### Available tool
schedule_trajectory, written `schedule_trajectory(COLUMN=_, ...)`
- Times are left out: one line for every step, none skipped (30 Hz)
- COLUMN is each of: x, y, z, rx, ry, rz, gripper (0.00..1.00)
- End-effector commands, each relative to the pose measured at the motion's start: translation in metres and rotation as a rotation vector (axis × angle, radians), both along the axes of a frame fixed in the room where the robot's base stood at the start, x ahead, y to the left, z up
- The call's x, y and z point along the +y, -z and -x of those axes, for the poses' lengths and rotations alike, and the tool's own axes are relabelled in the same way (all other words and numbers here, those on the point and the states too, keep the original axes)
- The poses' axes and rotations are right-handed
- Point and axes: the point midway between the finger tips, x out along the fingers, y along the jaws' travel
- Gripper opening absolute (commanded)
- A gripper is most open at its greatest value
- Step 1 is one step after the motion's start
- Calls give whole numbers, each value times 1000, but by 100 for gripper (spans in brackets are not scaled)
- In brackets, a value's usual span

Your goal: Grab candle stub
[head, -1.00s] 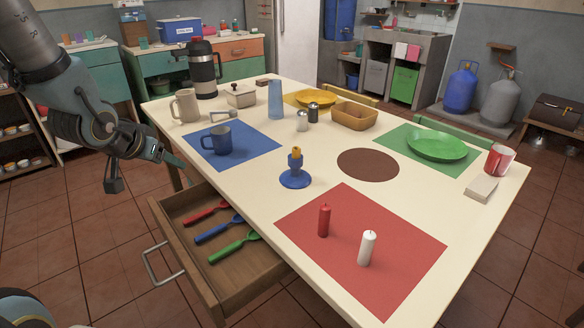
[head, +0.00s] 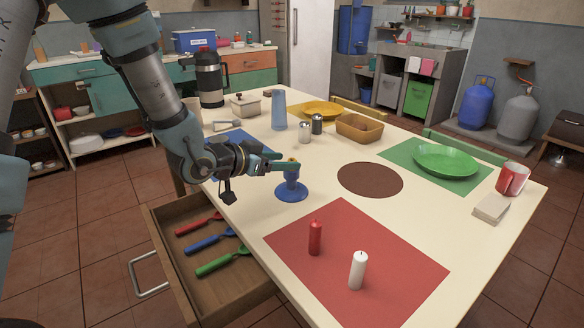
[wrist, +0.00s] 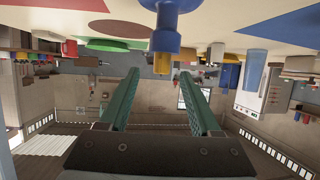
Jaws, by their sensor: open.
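The candle stub is a short orange-yellow piece (head: 292,160) standing upright in the top of a blue candle holder (head: 291,192) on the table. In the wrist view, where the scene is upside down, the stub (wrist: 162,64) hangs below the blue holder (wrist: 168,38) and appears between my fingertips. My gripper (head: 283,164) is open and level, with green fingers reaching from the left to the stub's height. In the wrist view my gripper (wrist: 160,72) is empty. I cannot tell whether the stub is fully between the fingers or just beyond their tips.
A red mat (head: 391,277) holds a red candle (head: 315,238) and a white candle (head: 357,270). A drawer (head: 240,285) with several utensils is open below my arm. A blue cup (head: 279,111) and two shakers stand behind the holder. The brown round mat (head: 370,180) is bare.

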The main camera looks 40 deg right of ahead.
Motion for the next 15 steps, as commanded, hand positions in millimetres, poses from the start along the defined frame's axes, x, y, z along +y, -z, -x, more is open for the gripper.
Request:
schedule_trajectory(x=-8, y=3, z=0, rx=3, ry=3, rz=-2, gripper=64)
schedule_trajectory(x=-12, y=5, z=-1, rx=2, ry=2, rz=-1, gripper=64)
schedule_trajectory(x=-17, y=8, z=-1, rx=3, ry=2, rz=-2, gripper=64)
schedule_trajectory(x=-21, y=10, z=-1, rx=2, ry=2, rz=-1, gripper=64)
schedule_trajectory(x=-25, y=11, z=-2, rx=2, ry=2, rz=-1, gripper=64)
schedule_trajectory(x=-29, y=13, z=-2, rx=2, ry=2, rz=-1, gripper=64)
schedule_trajectory(x=-31, y=14, z=-3, rx=2, ry=1, rz=0, gripper=64)
schedule_trajectory(x=-33, y=15, z=-3, rx=2, ry=1, rz=0, gripper=64)
schedule_trajectory(x=-35, y=16, z=-3, rx=1, ry=1, rz=-1, gripper=64)
schedule_trajectory(x=-35, y=16, z=-3, rx=1, ry=1, rz=-1, gripper=64)
schedule_trajectory(x=-36, y=16, z=-3, rx=1, ry=0, rz=-1, gripper=64)
schedule_trajectory(x=-36, y=17, z=-3, rx=1, ry=0, rz=-1, gripper=64)
schedule_trajectory(x=-36, y=17, z=-3, rx=1, ry=0, rz=-1, gripper=64)
schedule_trajectory(x=-36, y=17, z=-3, rx=1, ry=0, rz=-1, gripper=64)
schedule_trajectory(x=-36, y=17, z=-3, rx=1, ry=0, rz=-1, gripper=64)
